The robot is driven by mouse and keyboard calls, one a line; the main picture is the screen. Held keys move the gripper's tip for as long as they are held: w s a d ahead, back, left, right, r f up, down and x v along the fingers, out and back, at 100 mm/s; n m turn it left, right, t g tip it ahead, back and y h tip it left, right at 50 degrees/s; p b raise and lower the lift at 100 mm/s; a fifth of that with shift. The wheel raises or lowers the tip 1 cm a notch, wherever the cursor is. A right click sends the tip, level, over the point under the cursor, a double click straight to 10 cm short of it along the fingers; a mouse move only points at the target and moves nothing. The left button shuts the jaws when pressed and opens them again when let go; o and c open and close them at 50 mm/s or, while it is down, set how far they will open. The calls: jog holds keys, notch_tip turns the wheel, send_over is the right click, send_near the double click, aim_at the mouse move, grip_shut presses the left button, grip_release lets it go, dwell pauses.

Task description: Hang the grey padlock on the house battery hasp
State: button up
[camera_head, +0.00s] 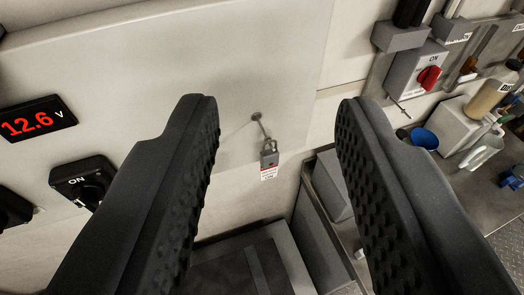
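A small grey padlock (269,158) with a white and red label hangs by its shackle from a thin metal peg (258,120) on the pale panel. My gripper (278,100) is open and empty, its two dark ribbed fingers wide apart. The padlock shows in the gap between the fingers, farther away, and is not touched. A grey switch box (405,72) with a red knob (429,77) marked ON is at upper right, with a thin metal rod below it. I cannot tell whether this is the house battery hasp.
A red 12.6 V display (38,119) and a black rotary switch (84,183) are on the panel at left. A blue cup (424,138), a white jug (484,147) and a tan bottle (489,94) stand at right. Grey boxes (235,264) lie below the padlock.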

aim_at(272, 160)
jog(key=o, duration=0.5)
jog(key=shift+w+d+f, duration=0.1)
jog(key=shift+w+d, duration=0.05)
jog(key=w+d+f+m+y+p, duration=0.25)
jog(key=w+f+m+y, duration=0.35)
jog(key=w+f+m, duration=0.85)
notch_tip(272, 160, down, 19)
jog(key=w+d+m+g+p, duration=0.1)
jog(key=w+m+g+p, duration=0.1)
jog(key=m, duration=1.5)
jog(key=shift+m+h, duration=0.25)
jog(key=shift+h, duration=0.05)
jog(key=x, duration=0.6)
jog(key=shift+w+f, duration=0.25)
jog(key=shift+w, duration=0.05)
jog(key=shift+w+a, duration=0.15)
jog(key=shift+w, duration=0.2)
jog(key=shift+w+a+f, duration=0.1)
jog(key=shift+w+f, duration=0.15)
jog(key=shift+x, duration=2.45)
